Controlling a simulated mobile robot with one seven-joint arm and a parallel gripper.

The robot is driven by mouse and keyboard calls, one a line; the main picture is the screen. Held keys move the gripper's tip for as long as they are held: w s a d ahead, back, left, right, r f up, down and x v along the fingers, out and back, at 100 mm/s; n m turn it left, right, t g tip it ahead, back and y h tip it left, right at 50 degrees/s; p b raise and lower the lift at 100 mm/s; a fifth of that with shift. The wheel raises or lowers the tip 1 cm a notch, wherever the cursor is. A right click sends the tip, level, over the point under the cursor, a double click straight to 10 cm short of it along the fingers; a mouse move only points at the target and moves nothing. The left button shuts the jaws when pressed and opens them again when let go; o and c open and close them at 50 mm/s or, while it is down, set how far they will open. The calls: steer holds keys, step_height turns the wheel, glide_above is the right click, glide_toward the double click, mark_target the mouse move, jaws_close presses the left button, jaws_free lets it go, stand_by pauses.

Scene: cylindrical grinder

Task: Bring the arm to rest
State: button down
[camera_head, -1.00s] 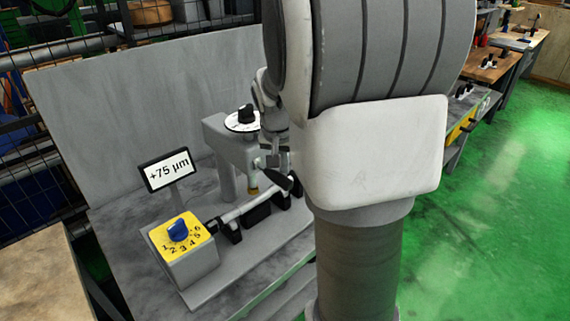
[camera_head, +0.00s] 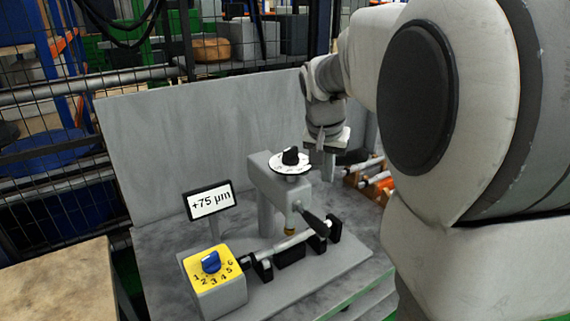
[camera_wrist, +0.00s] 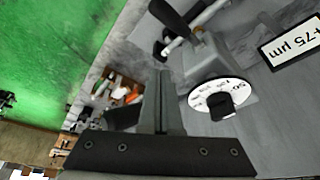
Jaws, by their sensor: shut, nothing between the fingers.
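My gripper (camera_head: 329,168) is shut and empty. In the head view it points down behind and to the right of the grinder's white dial (camera_head: 291,163), apart from the machine as far as I can tell. In the wrist view my shut fingers (camera_wrist: 161,78) show side by side, with the dial (camera_wrist: 222,98) to their right. My arm comes in from the right and is bent, hiding the right side of the bench. The grinder has a dark lever (camera_head: 314,222) above a horizontal shaft (camera_head: 286,245).
The display (camera_head: 210,201) reads +75 µm. A yellow-topped box (camera_head: 226,271) with a blue knob (camera_head: 211,262) stands at the front left. A wooden crate with orange items (camera_head: 376,183) is behind the grinder at right. A grey panel (camera_head: 160,150) closes the back.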

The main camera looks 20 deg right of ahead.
steer(key=s+a+f+n+t+y, duration=0.1)
steer(key=s+a+n+t+y, duration=0.1)
steer(key=s+a+n, duration=0.6)
steer(key=s+a, duration=0.7)
steer(key=s, duration=0.5)
steer(key=shift+a+f+n+t+y, duration=0.15)
steer(key=shift+a+n+t+y, duration=0.15)
steer(key=shift+a+y, duration=0.1)
